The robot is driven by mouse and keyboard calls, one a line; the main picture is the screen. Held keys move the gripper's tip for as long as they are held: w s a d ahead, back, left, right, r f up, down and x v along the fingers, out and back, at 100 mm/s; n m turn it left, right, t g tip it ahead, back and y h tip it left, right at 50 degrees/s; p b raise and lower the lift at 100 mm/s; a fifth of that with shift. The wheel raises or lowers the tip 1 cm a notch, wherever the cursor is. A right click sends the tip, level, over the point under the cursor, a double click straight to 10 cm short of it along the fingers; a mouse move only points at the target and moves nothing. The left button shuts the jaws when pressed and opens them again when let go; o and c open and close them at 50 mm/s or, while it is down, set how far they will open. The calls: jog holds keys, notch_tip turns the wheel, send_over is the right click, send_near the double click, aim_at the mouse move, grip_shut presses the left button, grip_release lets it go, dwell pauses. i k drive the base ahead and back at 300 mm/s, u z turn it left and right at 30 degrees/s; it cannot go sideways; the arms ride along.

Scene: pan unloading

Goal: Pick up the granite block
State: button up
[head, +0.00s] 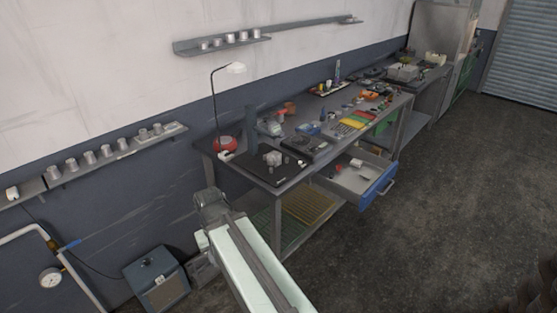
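A small pale grey block (273,158) sits on a flat black plate (266,174) at the near left end of the workbench (297,139). It looks like the granite block, but it is too small here to be sure of its material. My arm reaches up from the bottom of the head view. Its end, with my gripper (211,203), is in front of the bench's near left corner, below and left of the block and apart from it. The fingers are too unclear to tell whether they are open or shut.
A red-based lamp (225,144) stands left of the plate. A blue-fronted drawer (375,190) sticks out from the bench. Several tools and parts crowd the bench beyond the plate. A grey box (156,281) stands on the floor at left. The floor (450,190) at right is clear.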

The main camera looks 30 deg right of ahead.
aim_at(274, 158)
jog(key=z, duration=0.05)
jog(key=i, duration=0.95)
jog(key=u, duration=0.05)
